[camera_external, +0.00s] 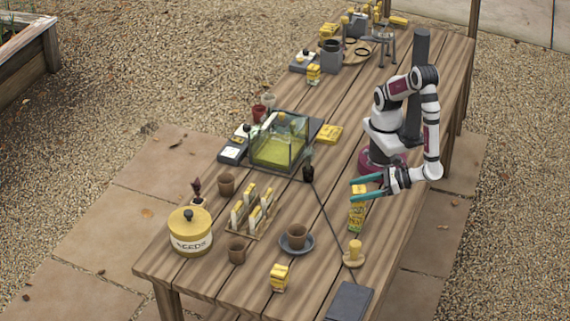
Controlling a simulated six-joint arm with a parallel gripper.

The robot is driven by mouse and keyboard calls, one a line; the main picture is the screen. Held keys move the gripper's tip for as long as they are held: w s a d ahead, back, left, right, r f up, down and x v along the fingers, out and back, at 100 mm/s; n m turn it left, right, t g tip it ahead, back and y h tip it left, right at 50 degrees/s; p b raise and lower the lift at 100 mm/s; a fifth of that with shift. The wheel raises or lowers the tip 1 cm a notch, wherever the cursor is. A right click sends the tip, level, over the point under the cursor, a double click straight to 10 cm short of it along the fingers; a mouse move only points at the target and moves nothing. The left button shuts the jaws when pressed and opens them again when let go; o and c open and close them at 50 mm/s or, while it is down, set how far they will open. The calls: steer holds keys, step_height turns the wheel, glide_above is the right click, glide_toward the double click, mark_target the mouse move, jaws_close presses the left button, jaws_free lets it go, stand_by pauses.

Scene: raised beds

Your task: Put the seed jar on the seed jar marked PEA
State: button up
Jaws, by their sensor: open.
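My gripper (353,190) has two teal fingers, held apart and pointing left. A yellow block-like item (360,190) shows between or behind the fingers; I see no clear grip on it. Just below it is a yellow-green item with small dark print (356,217), on or just above the table; I cannot tell whether the two touch. A round yellow-and-cream jar with a dark knob, lettered SEEDS (190,234), stands at the front left. A small yellow item with a pale label (279,278) stands at the front. I cannot read PEA on anything.
A glass tank (278,150) stands mid-table. A rack of packets (253,212), a brown pot on a dark saucer (297,238), a yellow peg on a wooden disc (354,252) and a dark flat pad (349,301) are nearer. A thin dark rod crosses between them.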

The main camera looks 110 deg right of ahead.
steer(key=v, duration=1.2)
steer(key=w+d+r+m+g+h, duration=0.1)
steer(key=w+d+r+m+g, duration=0.15)
steer(key=d+m+g, duration=0.4)
steer(key=w+d+r+m+g+h, duration=0.15)
steer(key=w+d+m+g, duration=0.25)
steer(key=d+m, duration=0.4)
steer(key=s+d+m+g+y, duration=0.1)
steer(key=d+m+y, duration=0.4)
steer(key=m, duration=0.6)
steer(key=s+d+m+g+y, duration=0.1)
steer(key=s+d+m+y, duration=0.3)
steer(key=m, duration=0.7)
steer(key=shift+s+d+r+y, duration=0.2)
steer(key=shift+d+r+y, duration=0.25)
steer(key=shift+d+y, duration=0.3)
